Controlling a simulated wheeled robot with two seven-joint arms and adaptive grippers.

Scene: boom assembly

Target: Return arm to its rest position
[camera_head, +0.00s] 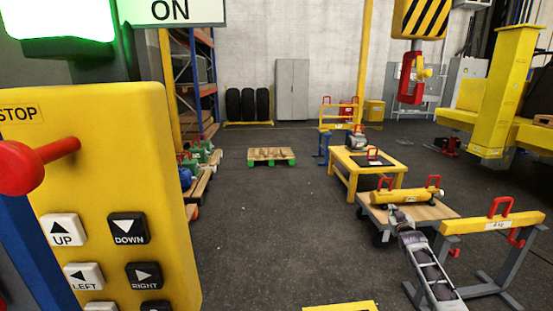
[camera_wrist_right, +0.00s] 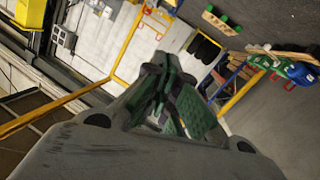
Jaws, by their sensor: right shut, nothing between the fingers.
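My right arm reaches in from the lower right of the head view, and its gripper (camera_head: 393,213) points away from me, in front of the flatbed cart. In the right wrist view the gripper's fingers (camera_wrist_right: 158,85), with green pads, are together and hold nothing. My left gripper is not in the head view. A yellow control box (camera_head: 95,130) fills the left side of the head view. It has a red lever (camera_head: 25,167) and UP, DOWN, LEFT and RIGHT buttons. Above it, a green light (camera_head: 62,20) glows beside an ON sign (camera_head: 170,11).
A red crane hook (camera_head: 411,85) hangs at the upper right. A yellow cylinder (camera_head: 400,195) lies on a wooden cart (camera_head: 440,208). A yellow-topped stand (camera_head: 480,224) is close on the right. A pallet (camera_head: 271,155) lies mid-floor. The central floor (camera_head: 270,220) is clear.

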